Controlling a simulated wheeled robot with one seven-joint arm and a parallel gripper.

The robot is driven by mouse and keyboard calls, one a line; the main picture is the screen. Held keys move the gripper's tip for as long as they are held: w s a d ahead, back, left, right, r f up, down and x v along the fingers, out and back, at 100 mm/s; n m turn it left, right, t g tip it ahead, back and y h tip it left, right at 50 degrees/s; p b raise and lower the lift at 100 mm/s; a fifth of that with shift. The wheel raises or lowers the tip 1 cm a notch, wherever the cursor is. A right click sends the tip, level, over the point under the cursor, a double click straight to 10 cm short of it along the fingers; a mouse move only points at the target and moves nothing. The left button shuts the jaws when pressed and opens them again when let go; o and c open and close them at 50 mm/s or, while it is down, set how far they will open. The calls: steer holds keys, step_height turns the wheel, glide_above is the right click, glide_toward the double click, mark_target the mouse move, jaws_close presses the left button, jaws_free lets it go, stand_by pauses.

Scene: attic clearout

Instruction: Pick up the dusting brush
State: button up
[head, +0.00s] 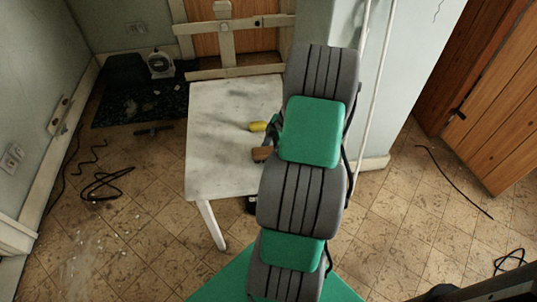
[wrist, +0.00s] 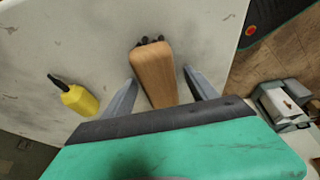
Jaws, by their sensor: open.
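The dusting brush (wrist: 155,73) lies on the white table (wrist: 60,35), its wooden body toward me and dark bristle tips showing at its far end. My gripper (wrist: 161,76) is open, with one grey finger on each side of the wooden body. I cannot tell whether either finger touches it. The near part of the brush is hidden behind my gripper's body. In the head view the brown end of the brush (head: 262,154) shows beside my arm, which hides the rest and most of the gripper.
A yellow bottle with a black nozzle (wrist: 80,98) lies on the table to the left of the brush. The table (head: 215,130) is otherwise largely clear. A dark mat (head: 140,105), a black cable (head: 105,183) and other clutter are on the floor. Orange wooden doors (head: 495,110) stand at right.

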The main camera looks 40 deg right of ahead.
steer(key=shift+c, duration=0.5)
jaws_close()
stand_by(0.3)
